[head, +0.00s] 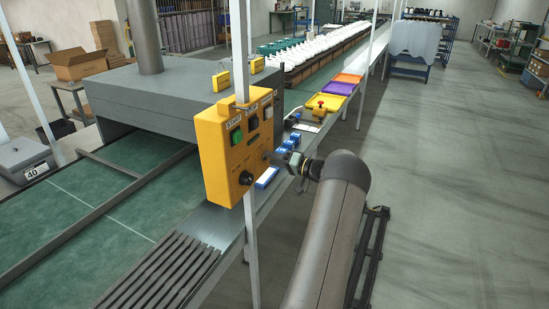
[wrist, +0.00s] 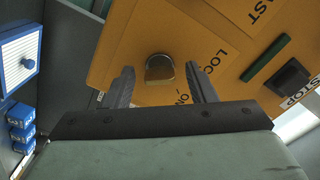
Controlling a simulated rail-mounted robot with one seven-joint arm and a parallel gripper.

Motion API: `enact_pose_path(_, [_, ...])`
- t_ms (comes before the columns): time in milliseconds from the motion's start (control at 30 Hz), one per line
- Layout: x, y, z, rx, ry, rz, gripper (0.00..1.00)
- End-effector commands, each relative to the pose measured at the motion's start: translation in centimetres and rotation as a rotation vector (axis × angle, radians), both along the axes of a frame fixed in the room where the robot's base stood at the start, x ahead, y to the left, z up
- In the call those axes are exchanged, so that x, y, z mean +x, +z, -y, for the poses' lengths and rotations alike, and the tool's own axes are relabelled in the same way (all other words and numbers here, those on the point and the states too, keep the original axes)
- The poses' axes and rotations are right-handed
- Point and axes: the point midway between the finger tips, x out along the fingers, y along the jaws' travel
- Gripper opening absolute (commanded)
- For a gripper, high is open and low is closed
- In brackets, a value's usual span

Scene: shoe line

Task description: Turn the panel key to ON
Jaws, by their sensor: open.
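The yellow control panel (head: 228,160) is mounted on a pale post in the head view, and its orange-yellow face (wrist: 130,40) fills the upper wrist view. The key (wrist: 160,67), a rounded metal tab, stands out from that face beside lettering that reads "LOC…" and "ON". My gripper (head: 270,157) is close to the panel's right side. In the wrist view my gripper (wrist: 159,82) is open, one finger on each side of the key, with visible gaps. I cannot tell how deep the fingertips reach. The key is not clear in the head view.
A black knob (head: 245,178) sits low on the panel, below the green button (head: 237,136). Blue boxes (wrist: 20,125) lie at the wrist view's left. A green conveyor belt (head: 110,225) runs left of the panel. The floor (head: 455,170) at the right is clear.

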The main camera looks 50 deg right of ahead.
Motion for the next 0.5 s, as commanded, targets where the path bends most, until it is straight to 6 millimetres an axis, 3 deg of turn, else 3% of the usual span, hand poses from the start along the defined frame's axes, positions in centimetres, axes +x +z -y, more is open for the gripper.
enact_pose_path(233, [0.05, -0.04, 0.0, 0.0, 0.0, 0.0, 0.51])
enact_pose_path(400, [0.03, -0.03, 0.0, 0.0, 0.0, 0.0, 0.06])
enact_pose_path(500, [0.02, -0.03, 0.0, 0.0, 0.0, 0.0, 0.06])
